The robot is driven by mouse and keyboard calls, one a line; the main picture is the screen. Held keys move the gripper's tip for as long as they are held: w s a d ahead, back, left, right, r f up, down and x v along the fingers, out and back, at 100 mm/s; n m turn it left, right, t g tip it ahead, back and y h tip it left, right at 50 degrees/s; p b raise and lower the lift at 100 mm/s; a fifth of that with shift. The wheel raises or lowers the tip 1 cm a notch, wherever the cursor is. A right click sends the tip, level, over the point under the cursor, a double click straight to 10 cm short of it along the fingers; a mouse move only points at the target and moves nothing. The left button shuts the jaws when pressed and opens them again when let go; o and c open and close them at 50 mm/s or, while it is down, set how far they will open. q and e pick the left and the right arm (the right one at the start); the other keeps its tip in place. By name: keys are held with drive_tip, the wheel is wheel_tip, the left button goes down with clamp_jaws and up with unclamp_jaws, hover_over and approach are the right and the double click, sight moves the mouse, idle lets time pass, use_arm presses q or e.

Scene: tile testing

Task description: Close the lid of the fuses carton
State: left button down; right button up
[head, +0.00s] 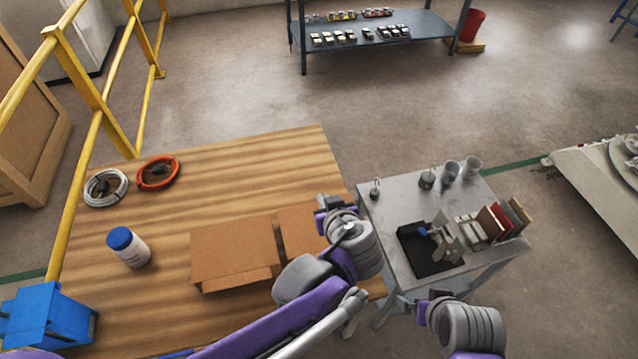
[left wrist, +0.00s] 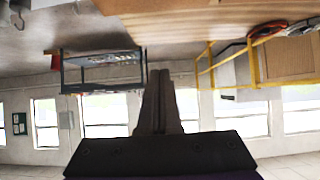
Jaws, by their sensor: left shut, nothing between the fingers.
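The brown cardboard carton (head: 232,252) sits on the wooden table. A broad brown panel faces up, a narrow dark gap runs along its right side, and another brown panel (head: 297,228) lies beyond the gap. I cannot tell the lid's exact angle, and no fuses show. My left gripper (head: 325,203) is beside the right panel, near the table's right edge; my forearm hides part of the carton's right side. In the left wrist view its fingers (left wrist: 158,76) are together and empty.
A white bottle with a blue cap (head: 128,247), a white cable coil (head: 106,188), an orange coil (head: 158,173) and a blue object (head: 48,318) are at the table's left. A grey side table (head: 390,205) with tools and tiles stands right. A yellow railing (head: 88,82) runs along the left.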

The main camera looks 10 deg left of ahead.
use_arm(q)
drive_tip(key=shift+s+d+f+t+y+b, duration=0.55)
drive_tip(key=shift+s+f+t+b, duration=0.7)
drive_tip(key=shift+f+b, duration=1.65)
drive_tip(key=shift+s+d+f+t+y+b, duration=0.55)
drive_tip(key=shift+s+f+t+b, duration=0.7)
drive_tip(key=shift+f+b, duration=1.65)
drive_tip(key=shift+s+d+f+t+y+b, duration=0.5)
drive_tip(key=shift+s+f+t+b, duration=0.75)
drive_tip(key=shift+f+b, duration=1.65)
use_arm(e)
wheel_tip(320, 180, down, 22)
drive_tip(key=b, duration=0.1)
drive_tip(key=shift+g, duration=0.4)
use_arm(q)
drive_tip(key=shift+s+d+r+g, duration=0.1)
drive_tip(key=shift+s+r+g, duration=0.15)
drive_tip(key=shift+r, duration=0.35)
use_arm(e)
drive_tip(key=shift+r, duration=0.1)
